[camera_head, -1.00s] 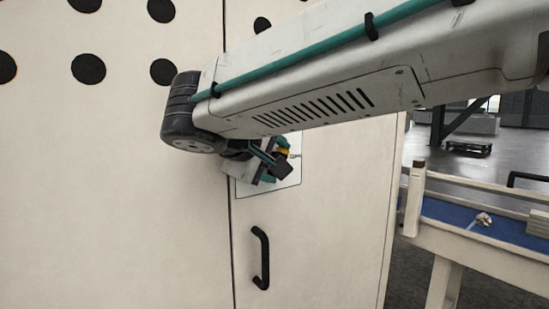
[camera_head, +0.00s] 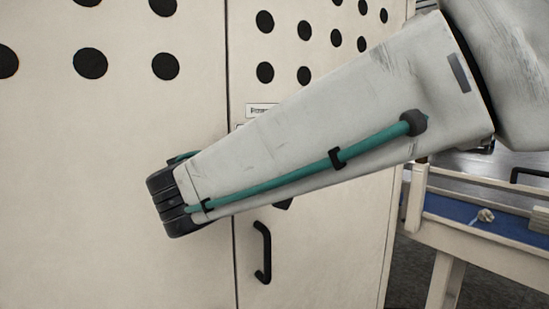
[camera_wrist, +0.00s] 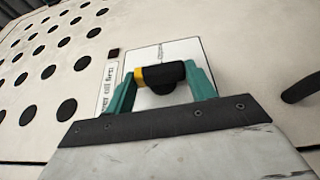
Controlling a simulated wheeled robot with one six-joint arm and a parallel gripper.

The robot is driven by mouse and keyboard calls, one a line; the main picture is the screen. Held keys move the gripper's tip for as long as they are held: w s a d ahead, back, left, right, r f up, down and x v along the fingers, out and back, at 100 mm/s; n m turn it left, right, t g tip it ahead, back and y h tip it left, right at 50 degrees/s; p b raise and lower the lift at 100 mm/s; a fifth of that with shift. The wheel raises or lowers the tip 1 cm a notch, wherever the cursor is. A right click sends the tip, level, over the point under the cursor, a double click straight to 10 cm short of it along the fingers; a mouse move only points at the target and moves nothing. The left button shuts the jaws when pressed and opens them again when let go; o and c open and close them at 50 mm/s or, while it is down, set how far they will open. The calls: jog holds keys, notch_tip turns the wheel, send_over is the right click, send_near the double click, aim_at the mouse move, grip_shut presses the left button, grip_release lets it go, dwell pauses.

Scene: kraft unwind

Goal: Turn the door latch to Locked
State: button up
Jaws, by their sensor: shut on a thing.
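The door latch (camera_wrist: 160,74) is a black bar with a yellow end, on a white plate (camera_wrist: 193,46) on the cream door. In the wrist view the yellow end points left in the picture. My gripper (camera_wrist: 161,72) has its two teal fingers shut on the latch, one at each end of the bar. The small print on the plate is too blurred to read, so I cannot tell the latch's marked position. In the head view my arm hides the latch and nearly all of my gripper.
A black door handle (camera_head: 263,252) sits below the latch; it also shows in the wrist view (camera_wrist: 302,86). Round black holes cover the upper panels. A small label (camera_head: 262,110) is above my arm. A blue-topped conveyor (camera_head: 455,208) stands at the right.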

jog(key=o, duration=1.5)
jog(key=s+d, duration=0.3)
jog(key=s, duration=0.2)
jog(key=shift+d, duration=0.2)
